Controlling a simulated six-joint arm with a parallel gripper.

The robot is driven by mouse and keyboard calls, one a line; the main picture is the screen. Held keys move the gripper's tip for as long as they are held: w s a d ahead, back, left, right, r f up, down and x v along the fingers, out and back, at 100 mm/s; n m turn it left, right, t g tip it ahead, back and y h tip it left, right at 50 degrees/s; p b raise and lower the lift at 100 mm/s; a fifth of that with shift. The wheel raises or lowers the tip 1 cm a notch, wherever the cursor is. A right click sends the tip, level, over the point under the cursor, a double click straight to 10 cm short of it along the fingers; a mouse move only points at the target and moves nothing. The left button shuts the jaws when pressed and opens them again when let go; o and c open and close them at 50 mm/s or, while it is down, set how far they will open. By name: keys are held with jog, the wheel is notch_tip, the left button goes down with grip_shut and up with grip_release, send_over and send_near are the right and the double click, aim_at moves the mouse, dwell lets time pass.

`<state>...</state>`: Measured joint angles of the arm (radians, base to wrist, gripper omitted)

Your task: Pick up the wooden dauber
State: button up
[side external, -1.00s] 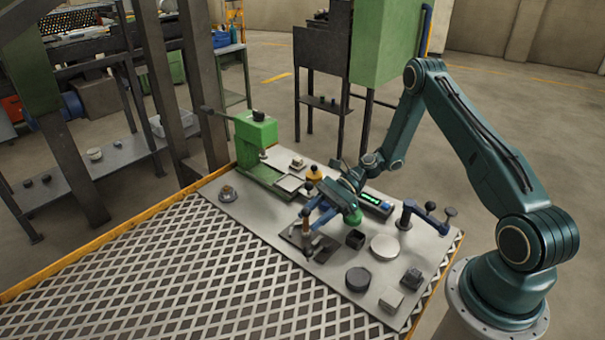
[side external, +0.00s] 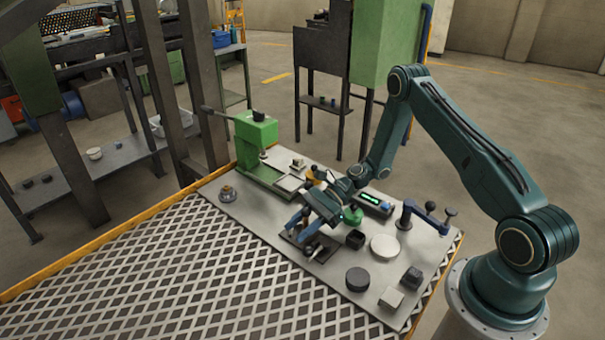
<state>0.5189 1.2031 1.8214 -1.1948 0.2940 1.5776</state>
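My gripper (side external: 305,228) points down over a dark square plate (side external: 290,238) on the grey work board, with its blue fingers close to the plate. A small object with a pale end (side external: 311,248) shows at the plate's front edge, just below the fingers. It may be the wooden dauber, but it is too small and too covered by the fingers to be sure. I cannot tell whether the fingers are apart or shut on it.
A green press (side external: 256,135) stands at the back left of the board. The mesh tabletop (side external: 200,270) is clear.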

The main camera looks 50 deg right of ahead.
grip_shut()
jog(key=shift+r, duration=0.2)
notch_tip(320, 180, up, 20)
jog(key=shift+f, duration=0.2)
dwell(0.6)
jog(key=shift+w, duration=0.1)
dwell(0.6)
notch_tip(320, 180, down, 9)
jog(key=w+d+m+t+h, duration=0.1)
jog(key=d+m+t+h, duration=0.1)
jog(key=m+t+h, duration=0.4)
jog(key=shift+d+r+m+t+h, duration=0.15)
jog(key=shift+d+m+t+h, duration=0.2)
jog(key=shift+m+t, duration=1.2)
